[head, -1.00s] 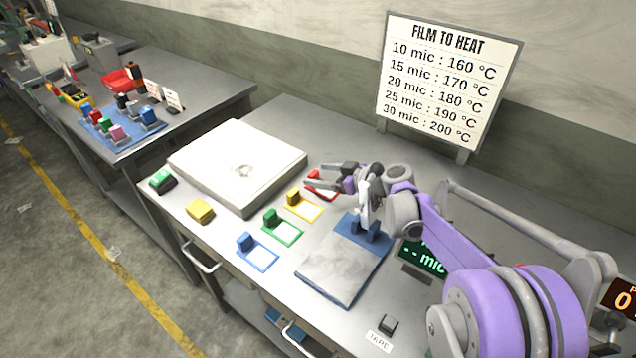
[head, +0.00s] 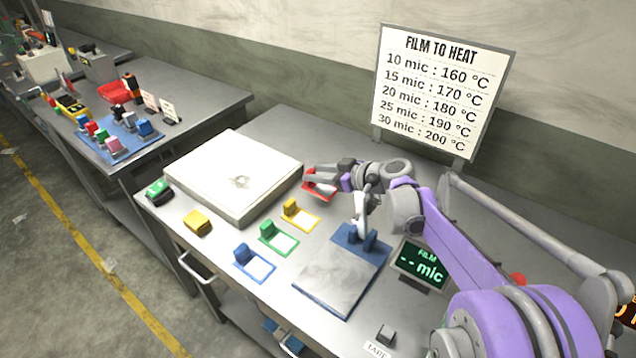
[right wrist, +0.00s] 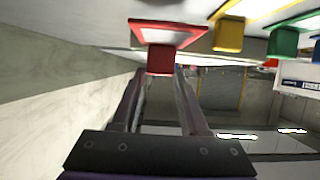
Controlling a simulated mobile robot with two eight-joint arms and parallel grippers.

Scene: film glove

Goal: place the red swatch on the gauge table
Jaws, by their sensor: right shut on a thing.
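The red swatch (head: 320,190), a red frame with a pale middle and a red block grip, is at the back end of the swatch row. It also shows in the right wrist view (right wrist: 165,35). My right gripper (head: 312,180) is shut on its block; the fingers hide part of it in the head view. I cannot tell whether the swatch is clear of the bench. The gauge table (head: 335,280), a grey plate with a blue stand at its back, is empty, nearer the front. My left gripper is not in view.
Yellow (head: 300,215), green (head: 279,238) and blue (head: 255,264) swatches lie in a row between the white slab (head: 232,170) and the gauge table. A film display (head: 420,262) stands right of the gauge table. My right arm reaches over the bench's right side.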

